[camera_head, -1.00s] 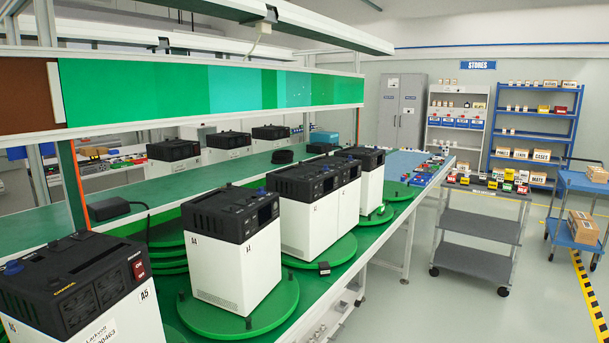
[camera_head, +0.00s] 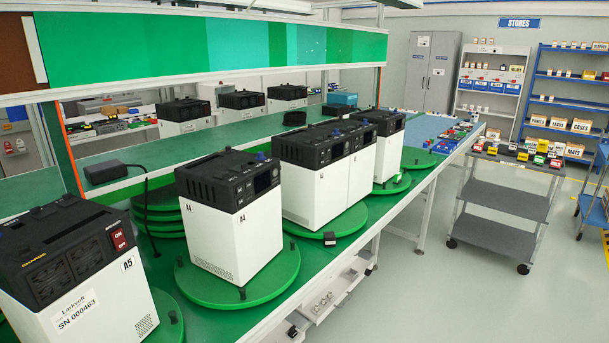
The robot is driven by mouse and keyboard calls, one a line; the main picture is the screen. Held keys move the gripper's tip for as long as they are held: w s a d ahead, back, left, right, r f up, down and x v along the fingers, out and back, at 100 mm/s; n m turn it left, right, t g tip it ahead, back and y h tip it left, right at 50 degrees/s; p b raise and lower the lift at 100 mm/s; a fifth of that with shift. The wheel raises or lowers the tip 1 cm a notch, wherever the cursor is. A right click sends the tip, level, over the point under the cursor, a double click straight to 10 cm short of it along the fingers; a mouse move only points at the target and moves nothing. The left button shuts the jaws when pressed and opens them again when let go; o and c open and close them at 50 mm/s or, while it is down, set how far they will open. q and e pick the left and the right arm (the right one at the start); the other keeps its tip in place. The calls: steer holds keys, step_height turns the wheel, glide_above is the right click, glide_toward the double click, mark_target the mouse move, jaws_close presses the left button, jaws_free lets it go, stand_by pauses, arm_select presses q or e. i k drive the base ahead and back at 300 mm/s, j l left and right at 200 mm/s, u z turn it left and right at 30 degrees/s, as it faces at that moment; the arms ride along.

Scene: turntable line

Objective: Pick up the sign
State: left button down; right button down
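A blue sign reading STORES (camera_head: 519,23) hangs on the back wall at the upper right. Several small coloured sign-like pieces, among them a yellow one (camera_head: 543,145), stand on the top shelf of a grey trolley (camera_head: 510,170) at the right; their print is too small to read. I cannot tell which of these is the task's sign. Neither of my grippers is in view.
A green bench (camera_head: 300,292) carries white-and-black units on round green turntables, labelled A5 (camera_head: 100,290) and A4 (camera_head: 240,240) in front. A black adapter (camera_head: 113,171) lies behind them. Grey floor (camera_head: 420,300) is clear at the lower right.

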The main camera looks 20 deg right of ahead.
mark_target(477, 147)
steer(key=i+l+z, duration=0.1)
steer(key=l+z, duration=0.35)
steer(key=i+l+z, duration=0.2)
steer(key=z, duration=0.25)
steer(key=i+l+z, duration=0.2)
steer(key=l+z, duration=0.2)
steer(key=i+l+z, duration=0.1)
steer(key=i+z, duration=0.15)
steer(key=z, duration=0.2)
steer(key=i+l+z, duration=0.15)
steer(key=i+z, duration=0.15)
steer(key=i, duration=0.3)
steer(key=i+z, duration=0.25)
steer(key=i, duration=0.35)
steer(key=i+u, duration=0.2)
steer(key=i, duration=0.25)
steer(key=i+l+u, duration=0.15)
steer(key=i, duration=0.3)
steer(key=i+l+u, duration=0.2)
steer(key=i, duration=0.25)
steer(key=i+l+u, duration=0.2)
steer(key=i+l, duration=0.15)
steer(key=i, duration=0.1)
